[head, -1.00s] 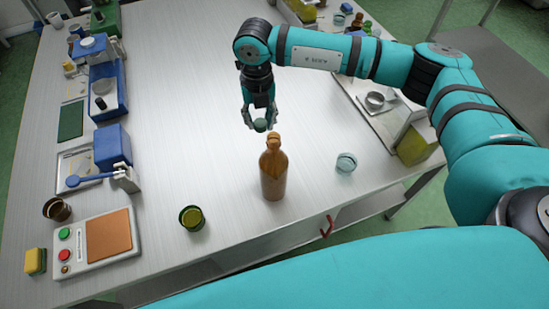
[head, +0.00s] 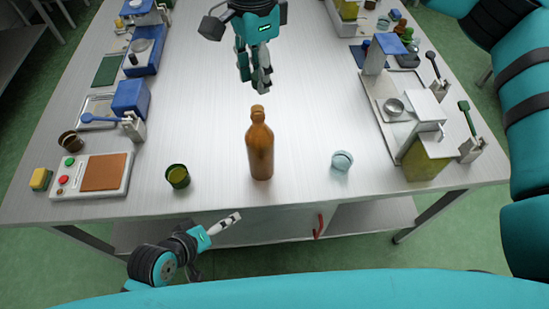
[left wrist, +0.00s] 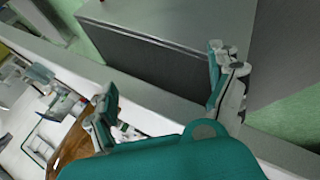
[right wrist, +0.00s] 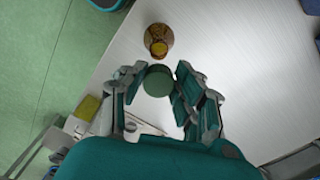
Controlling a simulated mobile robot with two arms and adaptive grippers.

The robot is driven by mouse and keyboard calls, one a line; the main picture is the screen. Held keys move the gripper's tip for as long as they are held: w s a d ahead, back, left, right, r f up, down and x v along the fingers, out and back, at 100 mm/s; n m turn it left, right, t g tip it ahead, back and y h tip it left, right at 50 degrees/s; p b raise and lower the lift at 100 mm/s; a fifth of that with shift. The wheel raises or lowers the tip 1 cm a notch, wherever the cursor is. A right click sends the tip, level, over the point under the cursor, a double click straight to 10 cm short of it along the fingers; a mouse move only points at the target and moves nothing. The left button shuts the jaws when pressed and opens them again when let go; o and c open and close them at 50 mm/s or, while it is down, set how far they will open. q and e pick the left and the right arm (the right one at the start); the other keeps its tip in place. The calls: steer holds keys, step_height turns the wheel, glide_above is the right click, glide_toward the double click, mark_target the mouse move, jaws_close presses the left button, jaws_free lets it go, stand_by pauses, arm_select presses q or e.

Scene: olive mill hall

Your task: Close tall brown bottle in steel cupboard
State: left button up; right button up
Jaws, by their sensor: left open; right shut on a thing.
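The tall brown bottle (head: 260,148) stands upright on the steel table near its front edge. In the right wrist view its open amber mouth (right wrist: 158,48) shows from above. My right gripper (head: 260,85) is above and behind the bottle, shut on a round dark green cap (right wrist: 158,81), apart from the bottle. The head view does not show the cap clearly. My left gripper (head: 228,222) is low in front of the table edge; its spread, empty fingers show in the left wrist view (left wrist: 165,95). A cupboard front (head: 275,223) with a red handle (head: 319,226) is under the table.
A green-yellow cup (head: 178,176) is left of the bottle and a pale glass jar (head: 342,161) is right. A button box with a brown pad (head: 104,172) is at front left. Apparatus (head: 405,105) lines the right side. The table's middle is clear.

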arm_select(q)
steer(key=d+r+n, duration=0.1)
steer(key=d+r+n+t+h, duration=0.1)
steer(key=r, duration=0.1)
steer(key=d+r+n+h, duration=0.1)
steer(key=d, duration=0.1)
steer(key=shift+w+d+r, duration=0.1)
steer(key=shift+w+r, duration=0.1)
steer(key=shift+w, duration=0.1)
arm_select(e)
steer(key=shift+s+r+n, duration=0.3)
steer(key=shift+s+n, duration=0.1)
steer(key=shift+w+a, duration=0.15)
steer(key=shift+a, duration=0.15)
steer(key=shift+a+r, duration=0.1)
steer(key=shift+a, duration=0.05)
steer(key=shift+s+r+m, duration=0.1)
steer(key=shift+s+m, duration=0.1)
steer(key=shift+m, duration=0.2)
arm_select(q)
steer(key=n+t+h, duration=0.3)
steer(key=n+t, duration=0.4)
steer(key=n, duration=1.5)
glide_toward(260, 144)
steer(key=shift+w+a+f, duration=0.2)
steer(key=shift+f, duration=0.6)
steer(key=shift+w+a+f, duration=0.2)
steer(key=shift+f, duration=0.55)
steer(key=shift+w+a+f, duration=0.2)
steer(key=shift+f, duration=0.6)
